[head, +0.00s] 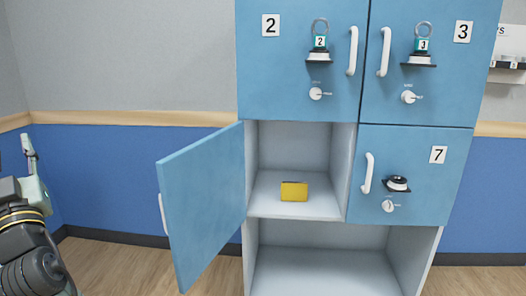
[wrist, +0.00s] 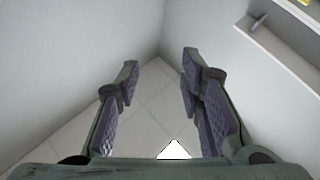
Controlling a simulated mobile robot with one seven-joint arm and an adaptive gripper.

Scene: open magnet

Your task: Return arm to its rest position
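My arm stands at the far left edge in the head view, with my gripper (head: 29,146) pointing up, away from the lockers. In the wrist view my gripper (wrist: 160,72) is open, its two padded fingers wide apart with nothing between them. Beyond the fingers are pale walls and a tiled surface. The blue locker door (head: 203,205) stands swung open to the left, between my arm and the open compartment. A yellow block-like thing (head: 294,191) sits on the floor of that compartment. My gripper touches nothing that I can see.
Locker doors 2 (head: 285,80), 3 (head: 445,85) and 7 (head: 420,200) are shut. An open compartment (head: 325,270) below looks empty. A white wall holder (head: 508,65) hangs at the right. Wooden floor (head: 120,265) is clear between my arm and the open door.

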